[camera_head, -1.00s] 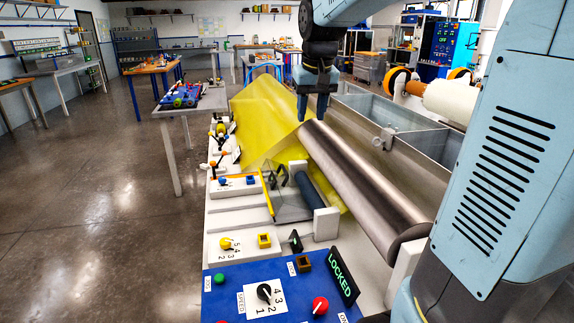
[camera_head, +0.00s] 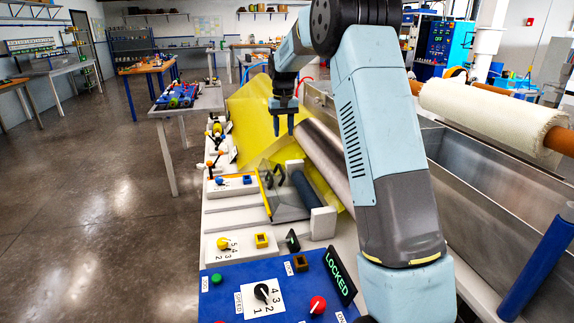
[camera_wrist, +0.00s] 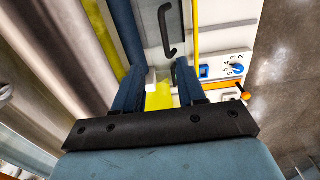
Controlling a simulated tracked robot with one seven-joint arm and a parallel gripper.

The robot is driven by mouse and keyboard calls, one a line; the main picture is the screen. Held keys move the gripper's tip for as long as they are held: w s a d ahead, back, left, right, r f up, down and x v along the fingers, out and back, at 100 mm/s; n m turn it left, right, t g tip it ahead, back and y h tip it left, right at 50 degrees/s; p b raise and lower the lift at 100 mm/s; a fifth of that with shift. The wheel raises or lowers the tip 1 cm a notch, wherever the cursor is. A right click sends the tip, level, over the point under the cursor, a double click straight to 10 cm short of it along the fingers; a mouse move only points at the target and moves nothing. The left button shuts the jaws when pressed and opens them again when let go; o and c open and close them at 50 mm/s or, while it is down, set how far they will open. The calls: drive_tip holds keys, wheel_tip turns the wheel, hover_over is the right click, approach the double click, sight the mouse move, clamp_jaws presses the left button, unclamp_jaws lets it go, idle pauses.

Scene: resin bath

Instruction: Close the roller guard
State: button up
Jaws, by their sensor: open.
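The roller guard (camera_head: 290,212) is a clear panel with a yellow edge strip and black handles, on the left side of the machine in the head view. It lies beside a dark blue roller (camera_head: 306,190), which looks uncovered. In the wrist view the clear panel (camera_wrist: 152,28) and a black handle (camera_wrist: 166,32) show ahead of the fingers, with the dark blue roller (camera_wrist: 127,30) to their left. My gripper (camera_head: 284,124) is open and empty, pointing down above and beyond the guard. Its spread fingers also show in the wrist view (camera_wrist: 160,75). The guard's exact tilt is hard to tell.
A large steel roller (camera_head: 325,155) and yellow sheet (camera_head: 250,115) lie beside the guard. A blue control panel (camera_head: 235,280) with a "LOCKED" sign (camera_head: 340,277) stands in front. A steel bath (camera_head: 480,180) is at right. Knobs and blocks line the left ledge.

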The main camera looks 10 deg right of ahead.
drive_tip(key=f, duration=0.1)
hover_over(285, 182)
drive_tip(key=f, duration=1.3)
drive_tip(key=shift+a, duration=0.2)
drive_tip(key=shift+d, duration=0.1)
drive_tip(key=c, duration=0.7)
drive_tip(key=shift+f, duration=0.1)
clamp_jaws()
drive_tip(key=shift+d, duration=0.1)
